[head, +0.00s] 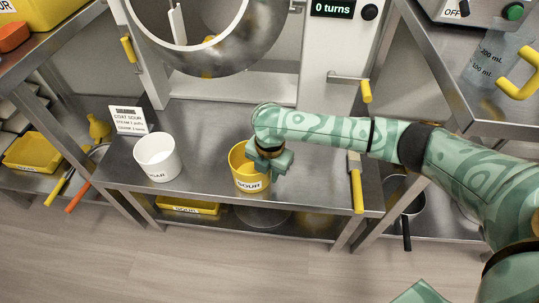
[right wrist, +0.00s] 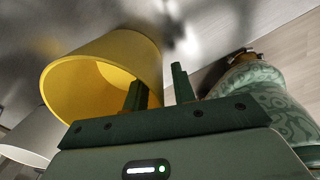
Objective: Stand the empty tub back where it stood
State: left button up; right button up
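The yellow tub (head: 242,165) with a SOUR label stands upright near the front edge of the steel bench (head: 315,180). No contents show in the part of its inside that I can see. My right gripper (head: 270,163) is at the tub's right rim. In the right wrist view, the fingers (right wrist: 158,90) are apart, one inside the mouth of the yellow tub (right wrist: 90,60) and one outside its wall. A gap shows between the outer finger and the wall. My left gripper is not in view.
A white SUGAR tub (head: 158,165) stands to the left on the bench, before a small sign (head: 128,120). A steel drum (head: 205,45) hangs behind. The bench between the two tubs is clear.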

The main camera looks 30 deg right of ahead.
notch_tip(320, 180, up, 2)
jog(key=shift+r+p, duration=0.1)
jog(key=shift+p, duration=0.3)
jog(key=r+p, duration=0.2)
jog(key=r, duration=0.2)
jog(key=r+p, duration=0.3)
jog(key=r, duration=0.1)
jog(key=shift+s, duration=0.2)
jog(key=shift+r+p, duration=0.5)
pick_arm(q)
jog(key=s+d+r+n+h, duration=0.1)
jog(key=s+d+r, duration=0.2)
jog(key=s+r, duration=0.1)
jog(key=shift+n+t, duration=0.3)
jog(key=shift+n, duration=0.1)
pick_arm(e)
jog(key=shift+d, duration=0.1)
jog(key=shift+f, duration=0.1)
